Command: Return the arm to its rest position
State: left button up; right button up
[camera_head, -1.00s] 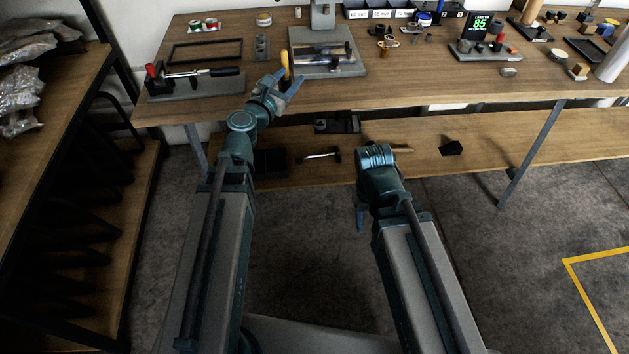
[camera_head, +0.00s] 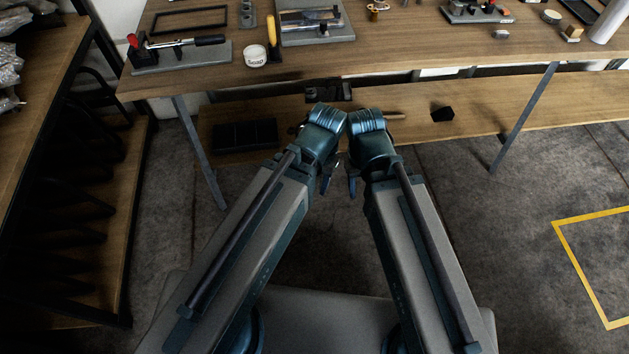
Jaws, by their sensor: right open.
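My left arm comes in from the left and is folded in front of the workbench (camera_head: 370,62). Its wrist bends downward, and only a sliver of the left gripper (camera_head: 325,184) shows below it, so its jaws cannot be read. My right arm is folded beside it. The right gripper (camera_head: 352,187) hangs down under its wrist, with one blue finger showing; it is open and I see nothing in it. The two wrists are close together, with a narrow gap between the grippers. Both grippers are below the bench top and on my side of its front edge.
A lever tool on a grey base (camera_head: 182,57), a white labelled tin (camera_head: 255,57) and a yellow-handled tool (camera_head: 271,35) stand near the bench's front edge. A lower shelf (camera_head: 490,116) lies behind the wrists. A rack (camera_head: 40,110) stands at left. Floor at right is clear.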

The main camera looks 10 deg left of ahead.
notch_tip(320, 180, up, 18)
jog(key=p, duration=1.7)
jog(key=shift+f, duration=0.2)
